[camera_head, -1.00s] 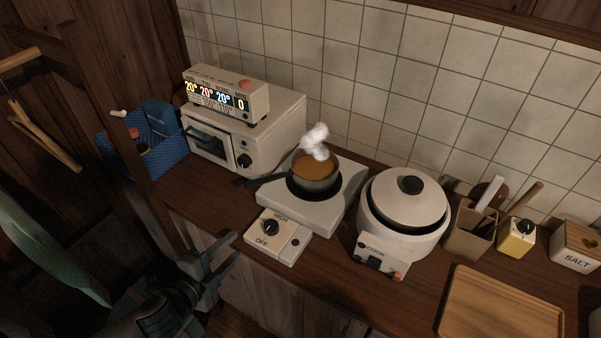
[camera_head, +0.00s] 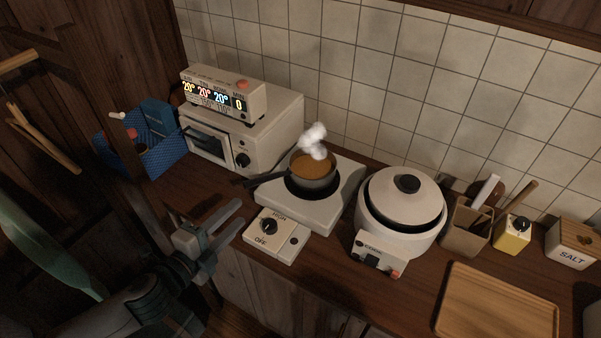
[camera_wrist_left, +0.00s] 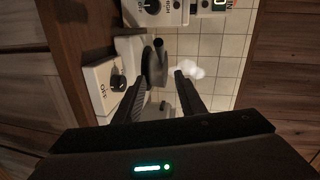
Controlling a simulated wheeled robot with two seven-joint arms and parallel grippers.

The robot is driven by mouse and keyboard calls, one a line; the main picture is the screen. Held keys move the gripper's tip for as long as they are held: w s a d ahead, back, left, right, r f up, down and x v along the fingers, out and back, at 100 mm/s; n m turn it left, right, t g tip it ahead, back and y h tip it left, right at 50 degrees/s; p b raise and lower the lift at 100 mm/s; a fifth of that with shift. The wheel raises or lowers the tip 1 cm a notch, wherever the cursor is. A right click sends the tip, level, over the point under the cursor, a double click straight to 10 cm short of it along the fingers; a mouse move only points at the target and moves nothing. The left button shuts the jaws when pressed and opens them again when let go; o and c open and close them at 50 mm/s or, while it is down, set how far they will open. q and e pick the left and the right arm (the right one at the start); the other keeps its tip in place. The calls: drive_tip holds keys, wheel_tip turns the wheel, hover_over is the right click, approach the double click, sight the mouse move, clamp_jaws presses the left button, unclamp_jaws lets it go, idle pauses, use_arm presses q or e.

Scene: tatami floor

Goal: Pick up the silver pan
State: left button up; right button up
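The silver pan (camera_head: 322,183) sits on the dark burner of a white hot plate (camera_head: 322,214) in the head view. It holds brown liquid, and white steam rises above it. Its dark handle points left toward the oven. My left gripper (camera_head: 241,212) is open and empty, left of and in front of the hot plate, near the counter's front edge and apart from the pan. In the left wrist view, the open fingers (camera_wrist_left: 160,78) frame a dark round shape and a dark handle, partly hidden by the gripper. My right gripper is not in view.
A control box with a knob (camera_head: 277,236) stands in front of the hot plate. A white toaster oven (camera_head: 270,127) is behind left, beside a blue basket (camera_head: 165,155). A white rice cooker (camera_head: 402,233) stands close on the right. A wooden tray (camera_head: 497,300) lies farther right.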

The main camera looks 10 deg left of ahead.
use_arm(q)
drive_tip(key=p, duration=0.4)
approach(272, 179)
drive_tip(key=x, duration=0.4)
drive_tip(key=shift+w+f, duration=0.2)
drive_tip(key=shift+w, duration=0.05)
drive_tip(key=shift+d, duration=0.1)
drive_tip(key=shift+w+d+r+p, duration=0.15)
drive_tip(key=shift+w+p, duration=0.3)
drive_tip(key=shift+w, duration=0.15)
drive_tip(key=p+x, duration=0.1)
drive_tip(key=x, duration=0.1)
drive_tip(key=shift+w+d, duration=0.15)
drive_tip(key=shift+w, duration=0.2)
drive_tip(key=shift+w+d+f+p, duration=0.2)
drive_tip(key=shift+w+f+p, duration=0.15)
drive_tip(key=shift+w, duration=0.2)
drive_tip(key=shift+c, duration=0.3)
drive_tip(key=shift+r, duration=0.1)
clamp_jaws()
